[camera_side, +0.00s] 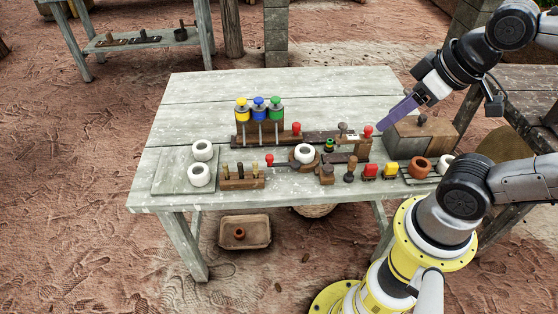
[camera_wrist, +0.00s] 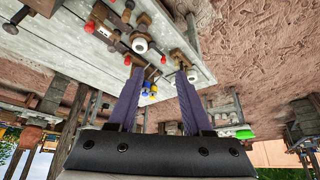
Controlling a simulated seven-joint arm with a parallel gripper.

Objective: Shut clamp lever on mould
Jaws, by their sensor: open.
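A white ring-shaped piece (camera_side: 304,153) sits in a dark wooden fixture in the middle of the table, which looks like the mould. A dark lever with a red knob (camera_side: 269,160) lies to its left. Two more red knobs, one behind the ring (camera_side: 296,128) and one at the right end of the rail (camera_side: 367,131), stand nearby; I cannot tell for certain which belongs to the clamp. A white ring (camera_wrist: 140,45) and red knobs also show in the wrist view. My gripper (camera_wrist: 155,72), with purple fingers, is open and empty, above the table's right side, apart from the fixture.
Yellow, blue and green-topped plungers (camera_side: 259,104) stand at the back. Two white rings (camera_side: 202,150) lie on a board at left. A grey and wooden block (camera_side: 420,137) stands below my gripper. A clay pot (camera_side: 419,167) and small stamps crowd the front right.

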